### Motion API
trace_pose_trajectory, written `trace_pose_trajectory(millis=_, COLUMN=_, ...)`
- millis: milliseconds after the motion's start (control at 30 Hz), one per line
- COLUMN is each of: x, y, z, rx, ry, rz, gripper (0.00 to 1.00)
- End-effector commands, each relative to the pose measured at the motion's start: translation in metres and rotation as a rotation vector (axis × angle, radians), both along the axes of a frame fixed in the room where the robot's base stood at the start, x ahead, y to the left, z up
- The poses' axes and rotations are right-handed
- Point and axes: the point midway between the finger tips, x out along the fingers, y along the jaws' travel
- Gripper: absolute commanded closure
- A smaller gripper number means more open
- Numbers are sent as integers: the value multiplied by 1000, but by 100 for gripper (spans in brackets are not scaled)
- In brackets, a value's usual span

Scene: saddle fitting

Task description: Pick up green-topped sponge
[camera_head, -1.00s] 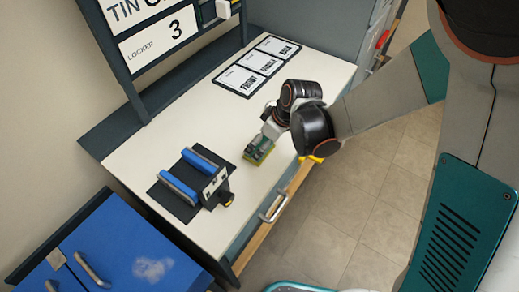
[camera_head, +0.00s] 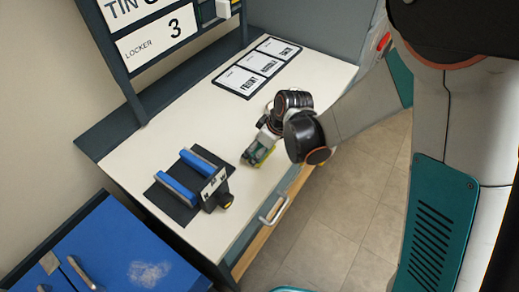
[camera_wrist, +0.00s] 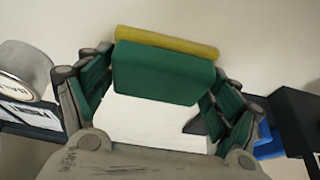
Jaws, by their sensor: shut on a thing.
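The green-topped sponge (camera_wrist: 163,73) shows in the wrist view as a green block with a yellow layer along its far edge. My gripper (camera_wrist: 155,85) is shut on it, with a green-padded finger at each side. In the head view my gripper (camera_head: 257,150) is low over the white tabletop, and the sponge (camera_head: 262,158) is mostly hidden by the fingers, with a bit of yellow-green showing below them. I cannot tell whether the sponge touches the table.
A dark stand with blue padded bars (camera_head: 181,186) is left of my gripper on the white table (camera_head: 165,131). Labelled cards (camera_head: 258,66) lie at the back. A blue cabinet (camera_head: 110,240) stands front left. A drawer handle (camera_head: 273,210) juts from the table's front.

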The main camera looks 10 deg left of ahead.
Motion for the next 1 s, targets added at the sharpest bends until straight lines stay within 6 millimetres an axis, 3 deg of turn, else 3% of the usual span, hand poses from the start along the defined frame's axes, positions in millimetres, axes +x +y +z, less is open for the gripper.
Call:
trace_pose_trajectory(millis=267, x=0, y=0, z=4, rx=0, ry=0, rz=0, gripper=46)
trace_pose_trajectory(millis=467, x=0, y=0, z=27, rx=0, ry=0, rz=0, gripper=46)
trace_pose_trajectory(millis=1000, x=0, y=0, z=162, rx=0, ry=0, rz=0, gripper=46)
